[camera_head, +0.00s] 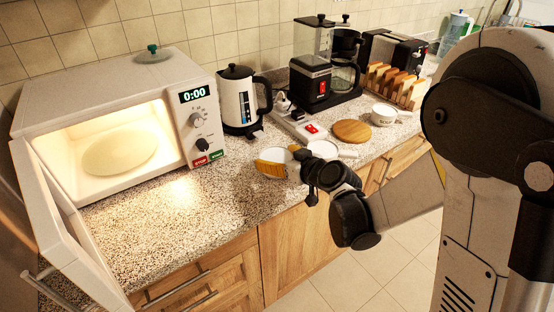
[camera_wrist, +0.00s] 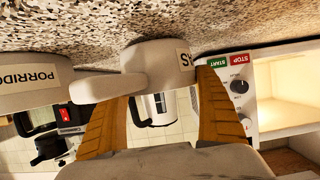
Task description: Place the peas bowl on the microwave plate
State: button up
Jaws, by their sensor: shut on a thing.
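The white peas bowl (camera_head: 274,155) is in my gripper (camera_head: 272,166), at the counter's front edge right of the microwave. In the wrist view, which is upside down, the bowl (camera_wrist: 160,65) shows a side handle and a label ending in "S", between the orange fingers of my gripper (camera_wrist: 162,115). My gripper is shut on it. The bowl's contents are hard to make out. The microwave plate (camera_head: 120,152) is a pale round disc inside the lit microwave (camera_head: 185,65); it looks empty. The microwave door (camera_head: 55,225) stands open at the left.
A porridge bowl (camera_wrist: 35,88) is beside the held bowl. A white kettle (camera_head: 239,103), coffee maker (camera_head: 312,75), round wooden board (camera_head: 352,131), labelled white bowl (camera_head: 384,115) and toast rack (camera_head: 395,85) stand further right. The speckled counter (camera_head: 190,205) before the microwave is clear.

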aim_at(281, 157)
jog(key=r+p, duration=0.1)
jog(key=r, duration=0.1)
jog(key=d+r+p, duration=0.1)
jog(key=r, duration=0.1)
jog(key=shift+s+d+r, duration=0.15)
jog(key=shift+r, duration=0.1)
jog(key=s+d+r+p, duration=0.2)
jog(key=d+r+p, duration=0.2)
jog(key=d, duration=0.6)
jog(key=shift+s+r, duration=0.4)
jog(key=shift+r, duration=0.5)
